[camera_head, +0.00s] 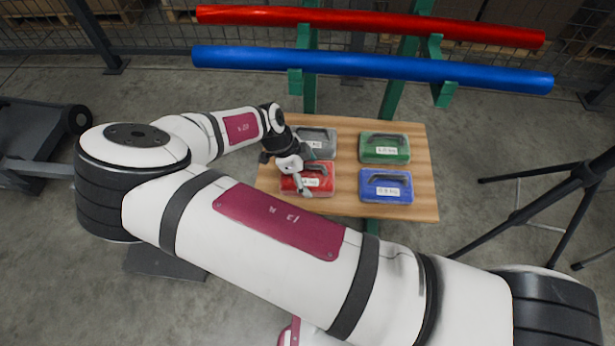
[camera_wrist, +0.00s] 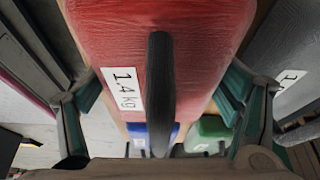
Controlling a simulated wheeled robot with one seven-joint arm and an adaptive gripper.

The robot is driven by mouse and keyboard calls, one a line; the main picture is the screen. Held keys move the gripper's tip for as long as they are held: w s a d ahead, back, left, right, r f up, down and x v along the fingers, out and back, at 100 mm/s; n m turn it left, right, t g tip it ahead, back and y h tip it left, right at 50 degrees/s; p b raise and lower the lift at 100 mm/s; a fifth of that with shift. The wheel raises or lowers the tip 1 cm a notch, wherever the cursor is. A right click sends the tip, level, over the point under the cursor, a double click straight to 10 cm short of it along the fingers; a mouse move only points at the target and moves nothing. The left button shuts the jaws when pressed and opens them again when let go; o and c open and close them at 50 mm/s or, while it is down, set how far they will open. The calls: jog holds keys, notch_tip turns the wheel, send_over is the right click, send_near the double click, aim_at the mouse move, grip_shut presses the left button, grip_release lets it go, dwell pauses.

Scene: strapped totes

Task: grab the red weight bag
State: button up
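The red weight bag (camera_head: 318,184) lies on the wooden board, front left of the four-bag group, partly covered by my gripper in the head view. In the wrist view the red bag (camera_wrist: 200,40) fills the top middle, with a white "1.4 kg" label and a dark upright handle (camera_wrist: 160,90). My gripper (camera_head: 305,186) is over the red bag. In the wrist view my gripper (camera_wrist: 162,105) has its fingers wide apart, one on each side of the handle, with clear gaps to it. Contact between the fingertips and the bag cannot be told.
A grey bag (camera_head: 319,137) lies behind the red one, a blue bag (camera_head: 386,187) to its right, and a green bag (camera_head: 385,148) diagonally behind. The wooden board (camera_head: 425,200) holds them. Blue (camera_head: 370,66) and red (camera_head: 370,22) bars cross behind; a black tripod (camera_head: 560,210) stands right.

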jog(key=c, duration=0.8)
jog(key=shift+c, duration=0.2)
jog(key=shift+r, duration=0.15)
